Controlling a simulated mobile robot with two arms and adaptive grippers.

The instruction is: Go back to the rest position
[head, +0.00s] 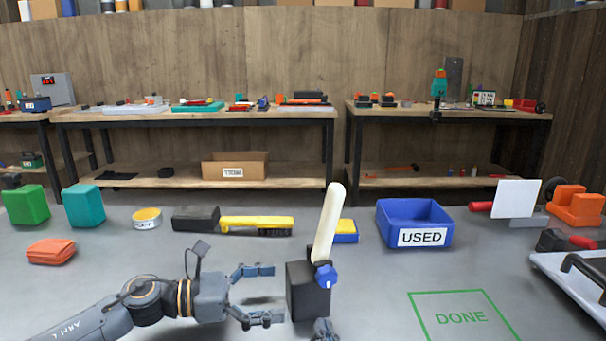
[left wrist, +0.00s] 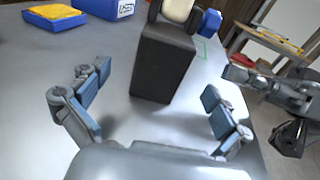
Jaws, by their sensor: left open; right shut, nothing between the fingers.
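My left gripper (head: 266,294) reaches in from the left, low over the grey table, with its fingers open and empty. They point at a black block (head: 307,291) that bears an upright, slightly tilted cream-white paddle (head: 328,225) and a blue knob (head: 326,277). In the left wrist view the black block (left wrist: 163,62) stands beyond the open fingers, not gripped. My right gripper (head: 323,328) shows only in part at the bottom edge, close in front of the block. It is shut with nothing visible in it.
A green DONE square (head: 462,317) is empty. A grey tray (head: 570,287) is at right.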

